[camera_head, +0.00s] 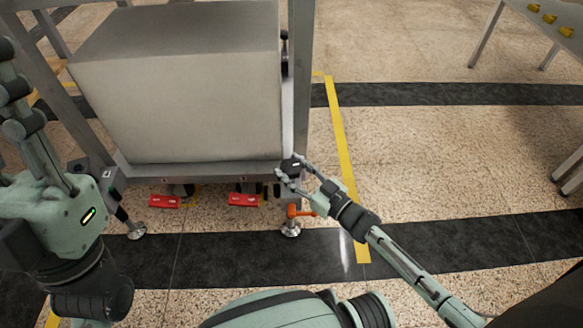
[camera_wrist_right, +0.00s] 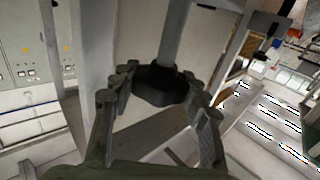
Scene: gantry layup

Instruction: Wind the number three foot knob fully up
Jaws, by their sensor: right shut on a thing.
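A black foot knob (camera_head: 292,165) with a small pale mark sits at the near right corner of the gantry frame, above a silver levelling foot (camera_head: 290,230). My right gripper (camera_head: 289,179) is shut on this knob. The right wrist view shows the dark knob (camera_wrist_right: 160,86) on a grey post, between the two fingers of the right gripper (camera_wrist_right: 162,108). I cannot read a number on the knob. My left gripper (camera_head: 20,115) is raised at the left edge, apart from the knob; its jaws are not clear.
A large grey block (camera_head: 185,100) fills the frame. Two red tabs (camera_head: 165,201) (camera_head: 244,199) hang under its lower rail, and an orange part (camera_head: 298,210) is beside the silver foot. Another foot (camera_head: 137,232) stands at left. Floor right of the yellow line (camera_head: 345,165) is mostly clear.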

